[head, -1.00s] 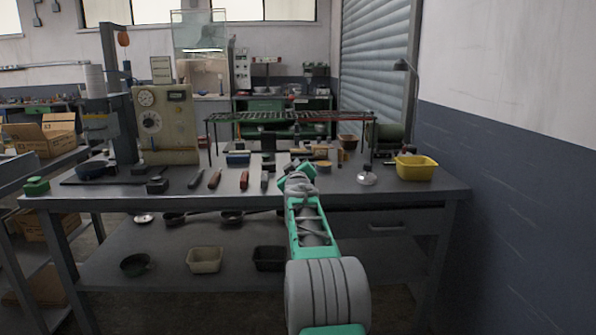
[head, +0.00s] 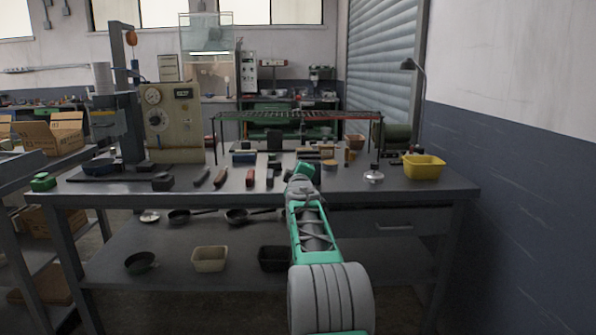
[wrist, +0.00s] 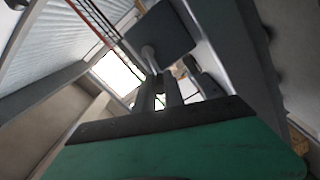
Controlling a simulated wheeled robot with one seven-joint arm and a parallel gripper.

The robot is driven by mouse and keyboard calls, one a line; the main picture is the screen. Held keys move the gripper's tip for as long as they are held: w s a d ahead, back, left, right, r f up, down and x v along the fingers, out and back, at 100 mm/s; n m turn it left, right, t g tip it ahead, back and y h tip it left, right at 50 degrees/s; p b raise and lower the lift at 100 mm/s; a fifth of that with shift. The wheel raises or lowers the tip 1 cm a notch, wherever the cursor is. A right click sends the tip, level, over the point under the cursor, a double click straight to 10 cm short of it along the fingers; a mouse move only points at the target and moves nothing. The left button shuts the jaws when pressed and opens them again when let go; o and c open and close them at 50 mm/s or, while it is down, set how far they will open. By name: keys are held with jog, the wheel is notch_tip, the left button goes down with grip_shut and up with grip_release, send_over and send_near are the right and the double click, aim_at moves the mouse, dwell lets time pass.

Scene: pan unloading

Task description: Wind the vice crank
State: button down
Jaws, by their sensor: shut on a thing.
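In the wrist view the two grey fingers of my gripper (wrist: 160,92) are close together, with a pale metal rod (wrist: 150,60) at their tips. This rod looks like the vice crank. It runs to a dark square block (wrist: 166,32), which seems to be part of the vice. In the head view my green wrist is over the middle of the bench, and it hides my fingers and the crank. I cannot clearly make out the vice there.
The grey workbench (head: 425,190) carries a yellow tub (head: 424,167), a silver lidded piece (head: 373,175) and several hand tools left of my arm. A wire rack (head: 235,116) stands behind. A beige machine (head: 172,123) is at left. Pans and bins sit on the lower shelf.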

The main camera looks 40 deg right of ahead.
jog(key=shift+f, duration=0.1)
jog(key=c, duration=1.4)
grip_release()
jog(key=shift+c, duration=0.2)
jog(key=shift+s, duration=0.1)
jog(key=v, duration=0.7)
jog(key=shift+s+a, duration=0.2)
jog(key=shift+s, duration=0.05)
